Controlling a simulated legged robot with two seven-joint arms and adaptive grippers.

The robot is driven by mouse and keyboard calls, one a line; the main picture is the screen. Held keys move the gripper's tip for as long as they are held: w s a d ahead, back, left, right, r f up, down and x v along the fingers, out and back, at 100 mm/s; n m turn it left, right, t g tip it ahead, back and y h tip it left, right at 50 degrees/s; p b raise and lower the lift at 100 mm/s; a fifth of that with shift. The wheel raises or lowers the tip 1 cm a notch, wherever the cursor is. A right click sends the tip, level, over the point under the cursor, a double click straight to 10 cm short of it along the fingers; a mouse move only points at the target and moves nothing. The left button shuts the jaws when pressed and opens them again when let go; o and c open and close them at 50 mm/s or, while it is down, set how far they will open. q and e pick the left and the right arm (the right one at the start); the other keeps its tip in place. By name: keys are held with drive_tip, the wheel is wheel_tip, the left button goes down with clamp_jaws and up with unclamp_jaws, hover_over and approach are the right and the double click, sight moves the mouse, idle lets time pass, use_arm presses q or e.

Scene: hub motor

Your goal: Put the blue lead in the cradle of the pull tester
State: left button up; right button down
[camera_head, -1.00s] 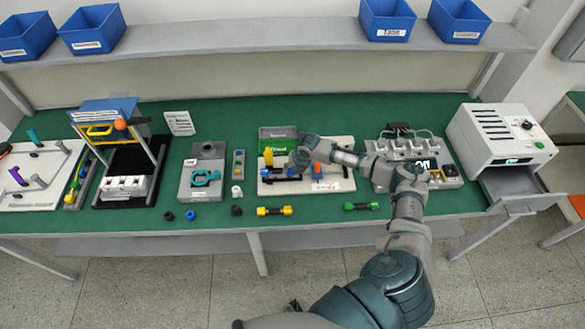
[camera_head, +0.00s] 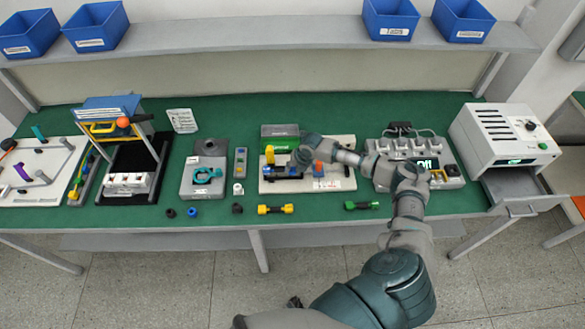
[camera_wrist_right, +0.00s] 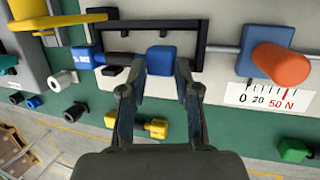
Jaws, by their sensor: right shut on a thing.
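The blue lead shows in the right wrist view as a blue end (camera_wrist_right: 160,60) joined by a dark middle to a second blue end (camera_wrist_right: 87,58) with white lettering. My right gripper (camera_wrist_right: 158,72) is shut on the near blue end, one finger on each side. The lead lies along the black cradle frame (camera_wrist_right: 150,27) of the pull tester; I cannot tell whether it is seated. The tester's white base (camera_head: 345,150) shows in the head view, where my right gripper (camera_head: 298,160) hides part of the lead. My left gripper is not in view.
An orange knob (camera_wrist_right: 282,63) and a force scale (camera_wrist_right: 270,98) are right of the gripper. A yellow lead (camera_head: 275,209) and a green lead (camera_head: 361,205) lie at the bench front. A socket station (camera_head: 451,171) and a white oven-like unit (camera_head: 502,140) stand to the right.

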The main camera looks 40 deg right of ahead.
drive_tip(key=shift+d+f, duration=0.25)
drive_tip(key=shift+d, duration=0.25)
drive_tip(key=shift+d+f, duration=0.25)
drive_tip(key=shift+f, duration=0.05)
drive_tip(key=shift+a+f, duration=0.1)
drive_tip(key=shift+a, duration=0.3)
drive_tip(key=c, duration=0.9)
unclamp_jaws()
drive_tip(key=shift+a, duration=0.2)
drive_tip(key=shift+c, duration=0.2)
drive_tip(key=shift+o, duration=0.9)
drive_tip(key=shift+a, duration=0.1)
drive_tip(key=shift+d, duration=0.2)
drive_tip(key=shift+s+d+r, duration=0.1)
drive_tip(key=shift+d+r, duration=0.05)
drive_tip(key=shift+r, duration=0.15)
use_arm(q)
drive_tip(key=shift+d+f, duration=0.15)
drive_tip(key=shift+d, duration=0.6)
use_arm(e)
drive_tip(key=a+v, duration=0.1)
drive_tip(key=v, duration=1)
drive_tip(key=shift+d+r, duration=0.25)
